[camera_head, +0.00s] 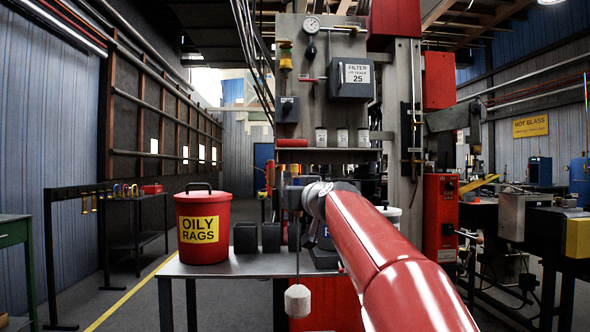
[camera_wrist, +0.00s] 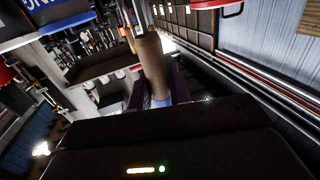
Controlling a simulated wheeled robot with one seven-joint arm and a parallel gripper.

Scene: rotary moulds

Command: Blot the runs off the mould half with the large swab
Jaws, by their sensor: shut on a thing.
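My gripper (camera_head: 295,197) is at the centre of the head view, at the end of my red arm, in front of the grey column. It is shut on the large swab, whose thin stem hangs straight down to a pale, blocky head (camera_head: 298,300). The head hangs free, below the level of the tabletop. In the wrist view a brown, rounded handle of the swab (camera_wrist: 152,62) stands between the fingers of my gripper (camera_wrist: 156,95). I cannot make out the mould half or any runs on it in either view.
A red OILY RAGS bin (camera_head: 203,225) and two dark square cups (camera_head: 258,237) stand on the grey table (camera_head: 225,267). A shelf (camera_head: 328,151) with several small jars is on the column behind. A red control box (camera_head: 440,217) stands right. The left aisle floor looks open.

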